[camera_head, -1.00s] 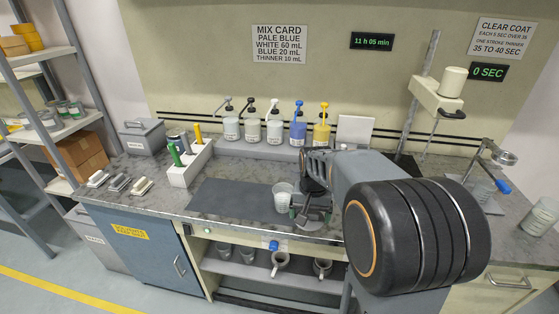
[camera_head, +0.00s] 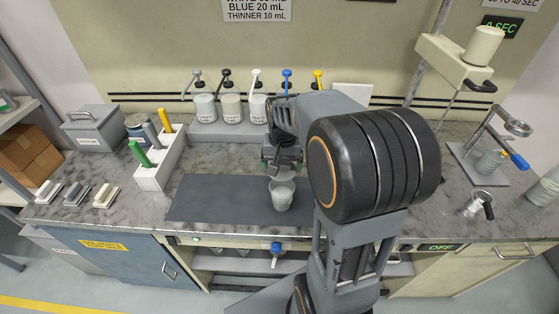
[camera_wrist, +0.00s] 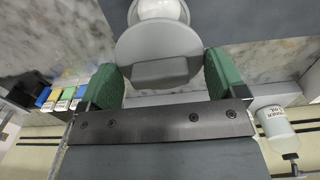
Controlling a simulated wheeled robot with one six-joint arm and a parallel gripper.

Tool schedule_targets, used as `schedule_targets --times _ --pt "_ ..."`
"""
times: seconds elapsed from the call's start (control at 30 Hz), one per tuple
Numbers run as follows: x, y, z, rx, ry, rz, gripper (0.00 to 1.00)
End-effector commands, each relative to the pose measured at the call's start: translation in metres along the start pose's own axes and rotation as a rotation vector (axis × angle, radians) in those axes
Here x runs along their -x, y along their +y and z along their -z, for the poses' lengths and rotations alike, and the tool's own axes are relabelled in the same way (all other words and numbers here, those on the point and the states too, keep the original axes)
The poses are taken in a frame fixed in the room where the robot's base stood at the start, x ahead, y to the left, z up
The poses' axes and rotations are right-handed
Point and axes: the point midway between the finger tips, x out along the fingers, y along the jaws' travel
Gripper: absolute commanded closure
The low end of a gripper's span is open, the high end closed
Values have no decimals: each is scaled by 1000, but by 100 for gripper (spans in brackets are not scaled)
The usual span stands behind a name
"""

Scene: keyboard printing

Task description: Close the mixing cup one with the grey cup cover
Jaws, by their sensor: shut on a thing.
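The mixing cup one (camera_head: 282,199) is a pale translucent cup standing upright on the dark mat (camera_head: 215,199). Its pale round end also shows at the top of the wrist view (camera_wrist: 159,9). My gripper (camera_head: 281,160) is just behind the cup. In the wrist view its two green finger pads (camera_wrist: 165,80) are shut on the grey cup cover (camera_wrist: 160,44), a flat grey disc with a raised grip. The cover's disc overlaps the cup's near side in that view. I cannot tell whether cover and cup touch.
Pump bottles (camera_head: 232,108) stand along the back. A white holder (camera_head: 160,163) with coloured-handled tools is left of the mat. A stand (camera_head: 488,160) with a blue handle and a small metal cup (camera_head: 480,205) are at right. The mat's left part is clear.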

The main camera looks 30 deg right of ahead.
Motion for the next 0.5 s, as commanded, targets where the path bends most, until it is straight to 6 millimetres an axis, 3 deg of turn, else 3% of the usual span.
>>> schedule_targets --times 0.27,0.5 --pt "1 0 -1 0 1 0 33" --pt "-13 -1 -1 2 0 0 33"
